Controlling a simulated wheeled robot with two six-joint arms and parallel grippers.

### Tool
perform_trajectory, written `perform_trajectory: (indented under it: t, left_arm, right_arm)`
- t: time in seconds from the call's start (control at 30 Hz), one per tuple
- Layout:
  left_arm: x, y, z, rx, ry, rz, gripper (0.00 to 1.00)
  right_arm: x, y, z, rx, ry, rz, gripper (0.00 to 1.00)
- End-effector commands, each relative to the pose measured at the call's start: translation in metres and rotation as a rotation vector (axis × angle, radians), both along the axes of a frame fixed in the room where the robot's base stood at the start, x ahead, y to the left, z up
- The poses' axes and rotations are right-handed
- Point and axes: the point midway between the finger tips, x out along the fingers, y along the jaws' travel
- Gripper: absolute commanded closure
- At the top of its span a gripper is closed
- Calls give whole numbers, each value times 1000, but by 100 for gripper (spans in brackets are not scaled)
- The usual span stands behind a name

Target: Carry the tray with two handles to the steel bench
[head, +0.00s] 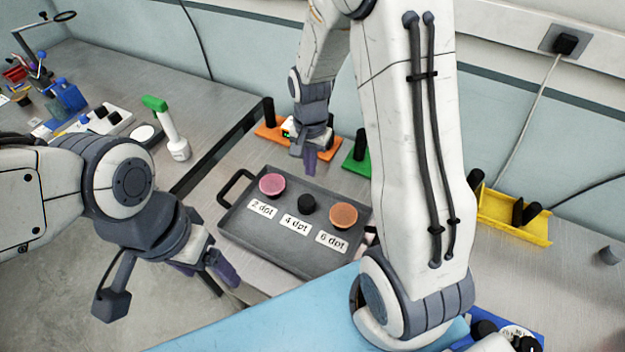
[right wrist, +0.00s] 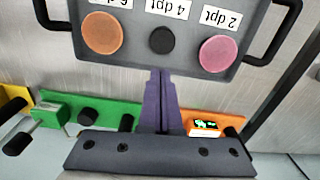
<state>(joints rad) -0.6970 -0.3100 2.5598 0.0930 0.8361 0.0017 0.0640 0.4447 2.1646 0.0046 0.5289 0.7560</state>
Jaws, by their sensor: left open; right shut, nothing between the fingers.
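The dark grey tray (head: 285,257) lies flat on a brushed grey worktop (head: 465,280). It carries a pink, a black and an orange disc, with labels 2, 4 and 6 dpt. Its black left handle (head: 234,188) is clear; my right arm hides most of the other end in the head view. Both handles show in the right wrist view, one at the right (right wrist: 283,38). My left gripper (head: 221,274) is open and empty, in front of and below the tray's left end. My right gripper (head: 310,168) is shut and empty, beyond the tray's far edge; its fingers (right wrist: 160,90) point towards the tray.
Another grey metal-looking bench (head: 120,65) stands at the left beyond a dark gap, with a green-topped bottle (head: 168,125) near its edge. Orange (head: 322,141) and green (head: 355,160) holders stand behind the tray. A yellow holder (head: 515,218) stands at the right.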

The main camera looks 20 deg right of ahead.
Motion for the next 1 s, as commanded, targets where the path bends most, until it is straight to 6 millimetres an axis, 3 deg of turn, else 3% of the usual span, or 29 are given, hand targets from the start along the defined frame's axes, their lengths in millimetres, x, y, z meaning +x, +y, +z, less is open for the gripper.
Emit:
perform_trajectory:
  t: [0.13, 0.63, 1.0]
  left_arm:
    - [0, 0, 4, 0, 0, 0, 21]
    - [0, 0, 19, 0, 0, 1, 21]
    - [0, 0, 22, 0, 0, 1, 21]
  right_arm:
    - [4, -17, -14, -2, 6, -85, 100]
    - [3, -17, -92, -2, 8, -85, 100]
    - [4, -17, -110, -2, 3, -84, 100]
